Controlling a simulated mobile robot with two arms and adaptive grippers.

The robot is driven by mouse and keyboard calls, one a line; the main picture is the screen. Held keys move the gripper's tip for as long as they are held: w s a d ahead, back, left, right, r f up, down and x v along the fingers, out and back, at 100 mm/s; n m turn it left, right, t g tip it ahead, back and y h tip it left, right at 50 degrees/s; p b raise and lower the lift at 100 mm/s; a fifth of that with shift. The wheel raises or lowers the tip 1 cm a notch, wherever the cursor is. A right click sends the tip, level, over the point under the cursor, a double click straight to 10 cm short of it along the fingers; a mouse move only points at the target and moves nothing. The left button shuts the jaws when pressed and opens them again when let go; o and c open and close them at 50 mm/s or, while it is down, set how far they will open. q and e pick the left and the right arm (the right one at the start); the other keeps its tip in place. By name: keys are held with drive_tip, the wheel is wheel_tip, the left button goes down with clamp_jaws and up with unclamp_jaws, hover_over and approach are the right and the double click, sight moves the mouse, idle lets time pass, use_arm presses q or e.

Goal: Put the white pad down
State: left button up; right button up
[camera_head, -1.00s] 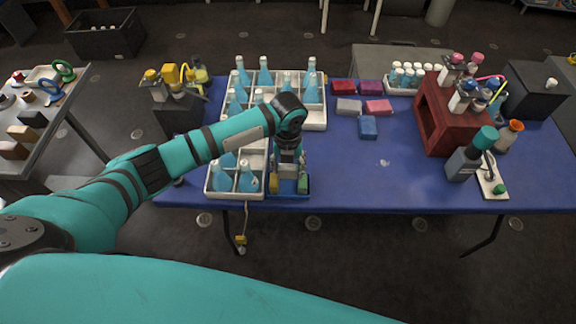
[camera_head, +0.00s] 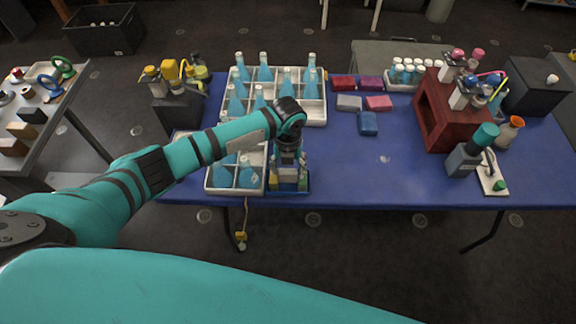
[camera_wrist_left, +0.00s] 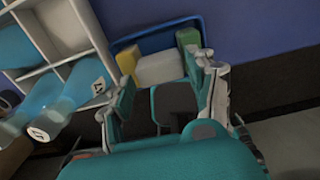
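The white pad (camera_wrist_left: 160,68) is between the two fingertips of my left gripper (camera_wrist_left: 162,72) in the left wrist view, with a finger at each side. It is in or just above the blue tray (camera_wrist_left: 152,36), between a yellow block (camera_wrist_left: 127,61) and a green block (camera_wrist_left: 188,37). Whether it rests on the tray floor is hidden. In the head view my left gripper (camera_head: 288,175) points down over the blue tray (camera_head: 289,193) at the table's front edge. My right gripper is not in view.
A white divided crate (camera_head: 208,182) with blue-liquid bottles stands close left of the blue tray; another is behind it. Coloured pads, including a blue one (camera_head: 368,123), lie further back. A dark red stand (camera_head: 450,125) is at the right. The table's middle right is clear.

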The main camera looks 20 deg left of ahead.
sight(288, 172)
use_arm(q)
drive_tip(key=shift+o, duration=1.1)
drive_tip(key=shift+r, duration=0.25)
wheel_tip(288, 172, up, 13)
drive_tip(key=shift+b, duration=0.35)
drive_tip(key=shift+f, duration=0.15)
